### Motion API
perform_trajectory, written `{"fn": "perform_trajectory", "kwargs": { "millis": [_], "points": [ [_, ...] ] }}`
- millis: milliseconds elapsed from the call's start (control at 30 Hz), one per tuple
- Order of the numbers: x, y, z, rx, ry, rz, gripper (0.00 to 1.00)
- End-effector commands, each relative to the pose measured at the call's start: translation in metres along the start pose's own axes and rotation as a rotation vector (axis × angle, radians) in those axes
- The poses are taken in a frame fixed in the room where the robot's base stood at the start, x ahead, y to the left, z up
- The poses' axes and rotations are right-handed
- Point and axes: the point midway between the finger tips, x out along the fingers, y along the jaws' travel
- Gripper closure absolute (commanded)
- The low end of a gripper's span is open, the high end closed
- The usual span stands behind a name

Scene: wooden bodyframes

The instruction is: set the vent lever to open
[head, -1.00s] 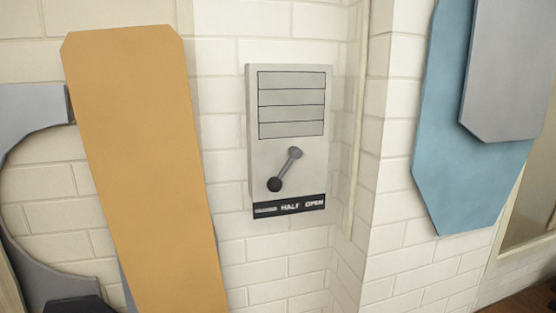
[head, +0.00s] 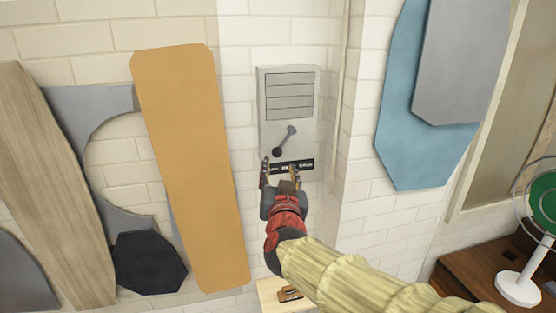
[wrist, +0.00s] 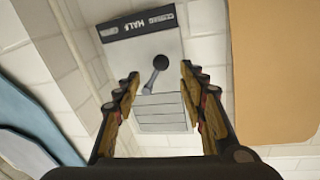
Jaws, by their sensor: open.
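A light grey vent box (head: 305,92) with slats hangs on the white brick wall. Its short grey lever, ending in a black knob (head: 277,153), points down and left, towards the left part of the dark label strip (head: 306,164). My gripper (head: 281,167) is open just below the knob in the head view and covers part of the strip. The wrist view is upside down to the head view. There the knob (wrist: 160,62) shows between my spread fingers (wrist: 160,73), apart from both. HALF is legible at the strip's middle there.
A tan board (head: 190,150) leans left of the vent. A vertical pipe (head: 340,100) and a wall corner stand close on its right, then blue (head: 400,130) and grey (head: 465,60) panels. A small wooden surface (head: 270,297) is below.

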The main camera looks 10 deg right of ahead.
Motion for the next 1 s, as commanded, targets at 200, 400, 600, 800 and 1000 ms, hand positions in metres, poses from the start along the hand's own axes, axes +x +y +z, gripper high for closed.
{"fn": "perform_trajectory", "kwargs": {
  "millis": [200,400,600,800,1000],
  "points": [
    [0.024,0.0,0.0,-0.011,-0.002,-0.001,0.58],
    [0.055,-0.001,-0.001,-0.011,-0.003,-0.002,0.58],
    [0.073,-0.001,-0.001,-0.01,-0.002,-0.003,0.58],
    [0.076,-0.001,0.0,-0.009,-0.001,-0.005,0.58],
    [0.076,-0.001,0.0,-0.009,-0.002,-0.005,0.62]
  ]
}}
